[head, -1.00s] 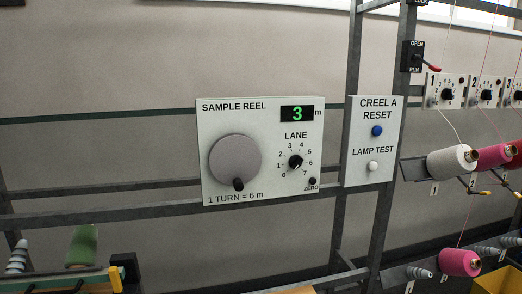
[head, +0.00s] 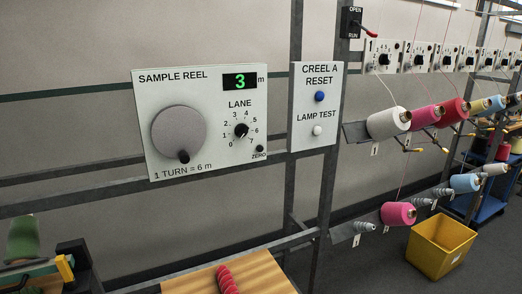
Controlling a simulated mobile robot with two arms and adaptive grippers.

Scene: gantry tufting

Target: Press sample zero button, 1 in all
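The sample reel panel (head: 205,85) is a white plate on the rack, left of the middle in the head view. Its small dark zero button (head: 260,149) sits at the lower right corner, above the label ZERO. The green display (head: 240,82) reads 3 m. The lane knob (head: 241,130) and the large grey crank disc (head: 179,137) with a dark handle are on the same panel. Neither of my grippers shows in the head view.
The creel A reset panel (head: 316,105), with a blue button (head: 320,96) and a white lamp test button (head: 317,130), hangs just right. Yarn cones and a yellow bin (head: 440,245) stand further right. A wooden surface (head: 230,276) with a red yarn piece is below.

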